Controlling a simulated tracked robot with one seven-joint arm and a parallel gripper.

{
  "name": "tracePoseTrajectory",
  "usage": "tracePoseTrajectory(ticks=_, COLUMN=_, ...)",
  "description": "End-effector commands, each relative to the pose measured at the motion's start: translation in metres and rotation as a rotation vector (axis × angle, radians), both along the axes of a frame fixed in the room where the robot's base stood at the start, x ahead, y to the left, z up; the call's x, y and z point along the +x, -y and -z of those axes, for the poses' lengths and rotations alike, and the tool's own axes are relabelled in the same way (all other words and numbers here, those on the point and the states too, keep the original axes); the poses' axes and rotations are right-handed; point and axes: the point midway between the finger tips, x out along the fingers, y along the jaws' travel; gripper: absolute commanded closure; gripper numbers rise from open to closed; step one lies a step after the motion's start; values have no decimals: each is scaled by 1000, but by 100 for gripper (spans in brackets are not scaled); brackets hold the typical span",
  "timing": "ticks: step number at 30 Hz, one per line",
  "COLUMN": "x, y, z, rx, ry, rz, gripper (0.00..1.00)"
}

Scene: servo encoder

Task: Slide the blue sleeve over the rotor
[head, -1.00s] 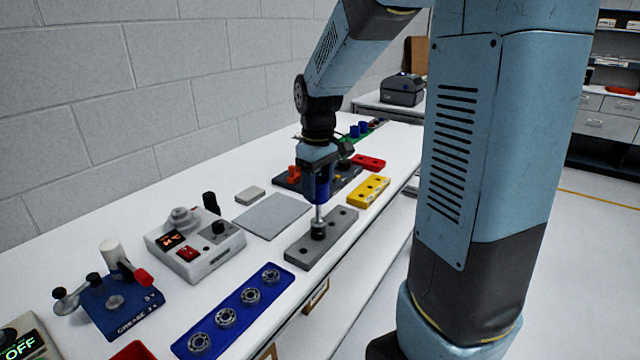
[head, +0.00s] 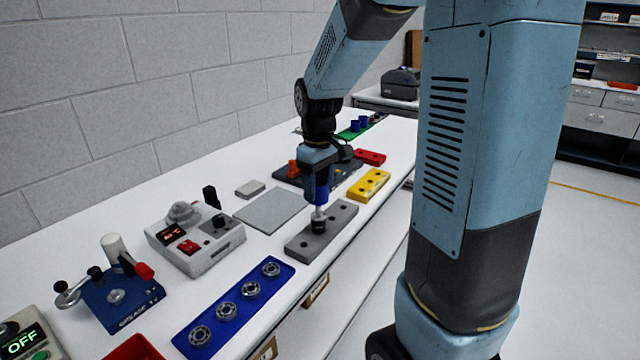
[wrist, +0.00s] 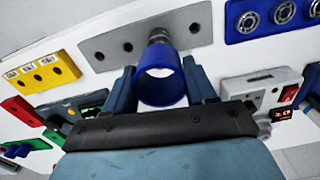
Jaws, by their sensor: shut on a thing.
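The blue sleeve (head: 321,192) is held upright between the fingers of my gripper (head: 316,187) in the head view. My gripper is shut on it. The rotor (head: 318,221), dark below with a bright metal shaft, stands in the grey block (head: 335,232) straight under the sleeve. The sleeve's lower end is at the top of the shaft; I cannot tell how far it surrounds it. In the wrist view the sleeve (wrist: 161,88) shows its open ring between the two fingers, with the rotor (wrist: 158,37) just beyond it, partly hidden by the sleeve.
A blue tray with bearings (head: 215,318), a white heater-like unit (head: 190,255) and a grey mat (head: 272,212) lie near the block. A yellow block (head: 368,186) and a red block (head: 370,157) stand behind it.

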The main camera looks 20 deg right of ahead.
Motion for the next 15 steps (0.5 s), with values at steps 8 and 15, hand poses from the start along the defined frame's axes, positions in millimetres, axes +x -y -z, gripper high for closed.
tracePoseTrajectory(ticks=8, x=0, y=0, z=2, rx=0, ry=0, rz=0, gripper=73)
tracePoseTrajectory(ticks=15, x=0, y=0, z=9, rx=-1, ry=-1, rz=1, gripper=73)
